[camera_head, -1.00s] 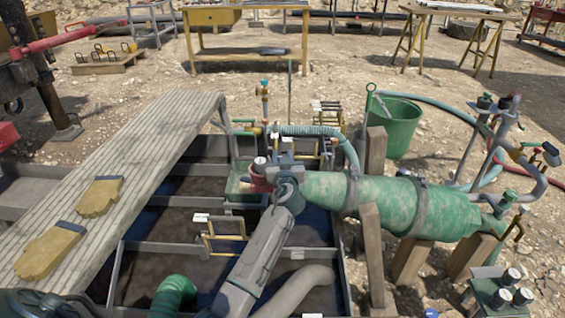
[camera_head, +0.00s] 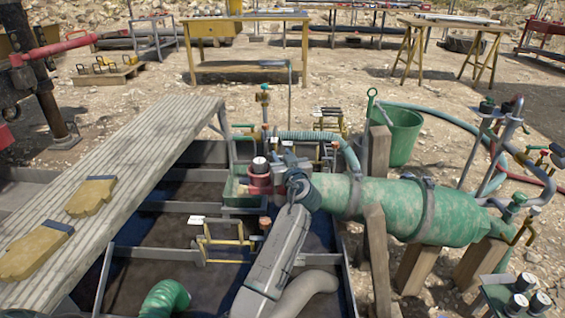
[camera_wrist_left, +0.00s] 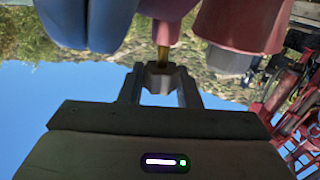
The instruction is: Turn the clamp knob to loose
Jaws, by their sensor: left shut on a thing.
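My left gripper (camera_head: 284,158) is at the end of the grey arm that rises from the bottom middle, beside a red fitting (camera_head: 258,182) and the near end of the green cylinder (camera_head: 385,207). In the left wrist view my jaws (camera_wrist_left: 160,88) are closed around a small grey faceted piece, which looks like the clamp knob (camera_wrist_left: 160,70). A brass stem (camera_wrist_left: 163,55) joins it to a pink-red body (camera_wrist_left: 165,25). In the head view the gripper hides the knob. I cannot tell how far the knob is turned. My right gripper is not in view.
A plank walkway (camera_head: 135,170) with yellow gloves (camera_head: 90,197) lies left of the open tank. Wooden posts (camera_head: 376,260) flank the green cylinder. Hoses and a green bucket (camera_head: 404,135) are behind it. Bare ground lies beyond.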

